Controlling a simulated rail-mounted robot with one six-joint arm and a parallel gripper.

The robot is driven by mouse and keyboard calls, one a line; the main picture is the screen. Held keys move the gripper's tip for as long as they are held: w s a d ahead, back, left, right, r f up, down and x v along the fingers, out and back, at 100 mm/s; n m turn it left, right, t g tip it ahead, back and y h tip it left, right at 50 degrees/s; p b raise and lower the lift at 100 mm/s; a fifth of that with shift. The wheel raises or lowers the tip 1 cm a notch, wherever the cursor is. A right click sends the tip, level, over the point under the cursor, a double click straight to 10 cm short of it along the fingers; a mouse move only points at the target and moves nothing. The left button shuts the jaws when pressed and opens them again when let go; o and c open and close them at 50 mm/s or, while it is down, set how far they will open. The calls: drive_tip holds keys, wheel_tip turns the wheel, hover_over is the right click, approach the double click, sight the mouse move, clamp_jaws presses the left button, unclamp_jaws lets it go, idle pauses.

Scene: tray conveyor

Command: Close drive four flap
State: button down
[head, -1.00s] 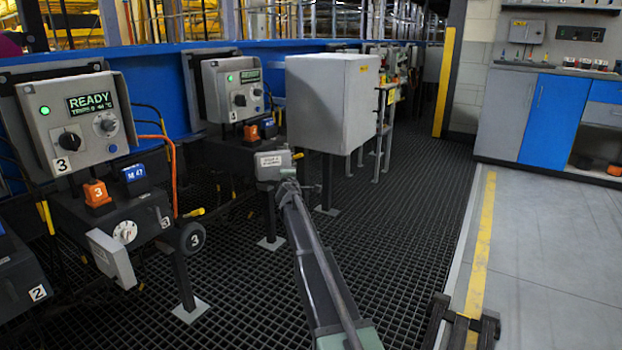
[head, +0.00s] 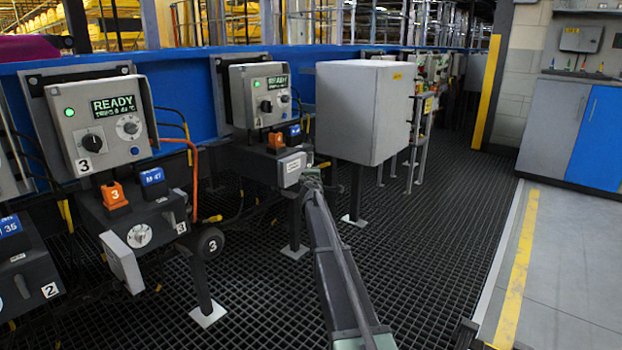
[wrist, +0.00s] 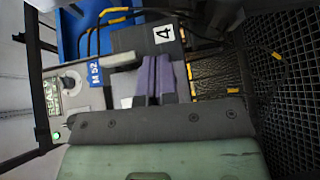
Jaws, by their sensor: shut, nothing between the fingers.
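Drive four's control panel (head: 262,92) is mid-picture in the head view, with an orange block (head: 276,141) marked 4 below it. A pale grey labelled plate, which looks like drive four's flap (head: 291,169), stands at the front of the dark box below. It appears to cover the dial area; I cannot tell if it is flush. My gripper (head: 311,178) is at the plate's right side. In the wrist view my fingers (wrist: 156,80) are shut and empty, close beside a grey panel (wrist: 119,87), below the dark box (wrist: 140,38) marked 4. Contact is unclear.
Drive three's flap (head: 122,262) hangs open beside its dial at left. A large grey cabinet (head: 361,110) stands close right of drive four. Grated floor (head: 430,215) is clear to the right. Cables hang behind the drives.

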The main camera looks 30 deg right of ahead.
drive_tip(key=shift+w, duration=0.45)
drive_tip(key=s+d+r+p, duration=0.1)
drive_tip(key=s+d, duration=0.5)
drive_tip(key=s, duration=0.7)
drive_tip(key=shift+d, duration=0.2)
drive_tip(key=shift+r, duration=0.1)
